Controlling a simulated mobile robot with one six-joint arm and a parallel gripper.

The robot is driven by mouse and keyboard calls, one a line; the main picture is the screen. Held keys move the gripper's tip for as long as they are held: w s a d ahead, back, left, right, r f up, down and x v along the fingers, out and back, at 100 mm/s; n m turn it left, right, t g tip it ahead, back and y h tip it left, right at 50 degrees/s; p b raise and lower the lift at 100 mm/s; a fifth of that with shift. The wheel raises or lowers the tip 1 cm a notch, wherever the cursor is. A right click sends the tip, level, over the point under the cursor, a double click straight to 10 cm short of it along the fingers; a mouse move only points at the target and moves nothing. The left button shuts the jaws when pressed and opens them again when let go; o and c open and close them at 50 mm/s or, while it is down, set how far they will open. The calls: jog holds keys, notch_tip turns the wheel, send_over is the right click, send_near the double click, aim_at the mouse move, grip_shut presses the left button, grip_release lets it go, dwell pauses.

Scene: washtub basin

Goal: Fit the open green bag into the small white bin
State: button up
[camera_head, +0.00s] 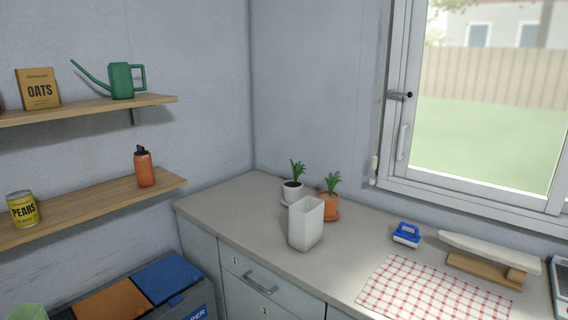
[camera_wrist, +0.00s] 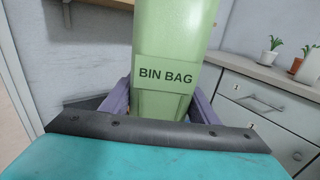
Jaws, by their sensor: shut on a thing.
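The green bag (camera_wrist: 176,35), printed "BIN BAG", stands upright between the two purple fingers of my gripper (camera_wrist: 161,104), which is shut on it. The bag's upper end is cut off by the wrist view's top edge. In the head view only a pale green corner, apparently the bag (camera_head: 28,312), shows at the bottom left; my gripper is out of that view. The small white bin (camera_head: 306,225) stands upright and open-topped on the counter, well to the right of the bag. The bin (camera_wrist: 311,68) is partly cut off at the wrist view's right edge.
Two potted plants, one white (camera_head: 291,190) and one orange (camera_head: 329,205), stand close behind the bin on the counter (camera_head: 240,215). Lidded sorting bins (camera_head: 168,276) stand at lower left, below shelves (camera_head: 100,203).

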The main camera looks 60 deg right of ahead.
jog(key=w+d+r+m+g+h+p, duration=0.1)
jog(key=d+r+g+p, duration=0.15)
jog(key=d, duration=0.85)
jog(key=w+d+r+m+g+h+p, duration=0.15)
jog(key=d+r, duration=0.25)
jog(key=d, duration=0.7)
jog(key=s+d+r+m+g+p, duration=0.1)
jog(key=s+d+r, duration=0.1)
jog(key=d, duration=0.6)
jog(key=s+d+r+m+g+p, duration=0.1)
jog(key=s+d+r+g, duration=0.15)
jog(key=d, duration=0.45)
jog(key=s+d+r+m+g+p, duration=0.1)
jog(key=s+d+r, duration=0.15)
jog(key=d, duration=0.55)
jog(key=s+d+r+m+g+p, duration=0.1)
jog(key=s+d+r, duration=0.4)
jog(key=s+d, duration=0.6)
jog(key=s+d+r+m+g+p, duration=0.2)
jog(key=s+d+r, duration=0.3)
jog(key=s+d, duration=0.6)
jog(key=s+d+r+m+g+p, duration=0.2)
jog(key=s+d+r+g, duration=0.2)
jog(key=s+d, duration=0.7)
jog(key=shift+r, duration=0.55)
jog(key=shift+h, duration=0.25)
jog(key=shift+f+b, duration=1.8)
jog(key=shift+f, duration=1.1)
